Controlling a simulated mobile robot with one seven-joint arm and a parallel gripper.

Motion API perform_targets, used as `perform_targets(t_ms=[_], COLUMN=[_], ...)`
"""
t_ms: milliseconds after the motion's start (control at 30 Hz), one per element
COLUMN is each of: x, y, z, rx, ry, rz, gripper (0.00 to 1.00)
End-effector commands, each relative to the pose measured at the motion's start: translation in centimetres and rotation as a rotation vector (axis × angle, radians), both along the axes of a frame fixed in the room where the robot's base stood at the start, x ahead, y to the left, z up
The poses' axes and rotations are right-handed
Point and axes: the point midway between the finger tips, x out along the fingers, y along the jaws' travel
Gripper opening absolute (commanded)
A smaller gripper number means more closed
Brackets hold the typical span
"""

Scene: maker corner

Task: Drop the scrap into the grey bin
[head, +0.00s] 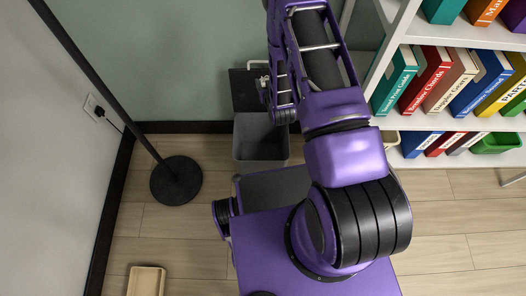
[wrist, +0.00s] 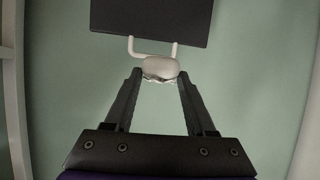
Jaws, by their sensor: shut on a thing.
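My gripper (wrist: 160,76) shows in the wrist view, its two dark fingers closed on a small pale scrap (wrist: 160,67). The scrap's lower edge looks crumpled and silvery. A white bracket-like handle on a dark panel shows just beyond it; I cannot tell whether they touch. The grey bin (head: 262,143) stands on the floor in the upper middle of the head view, open at the top and partly behind my arm. In the head view I cannot make out the fingers or the scrap.
A dark panel (wrist: 152,20) with a white handle (wrist: 131,44) stands against the green wall. A black lamp base (head: 176,181) is left of the bin. A bookshelf (head: 460,123) stands at the right. A tan tray (head: 146,281) lies on the floor at lower left.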

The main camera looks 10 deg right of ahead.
Motion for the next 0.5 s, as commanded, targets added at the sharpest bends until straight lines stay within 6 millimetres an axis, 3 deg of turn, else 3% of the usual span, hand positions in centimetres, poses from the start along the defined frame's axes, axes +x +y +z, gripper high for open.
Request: perform_targets(t_ms=[33, 300, 500], x=[0.1, 0.1, -1.0], y=[0.0, -0.1, 0.0], z=[-2.3, -12.1, -17.9], rx=[0.0, 0.0, 0.002], ry=[0.004, 0.005, 0.003], rz=[0.002, 0.019, 0.032], gripper=[0.05, 0.05, 0.05])
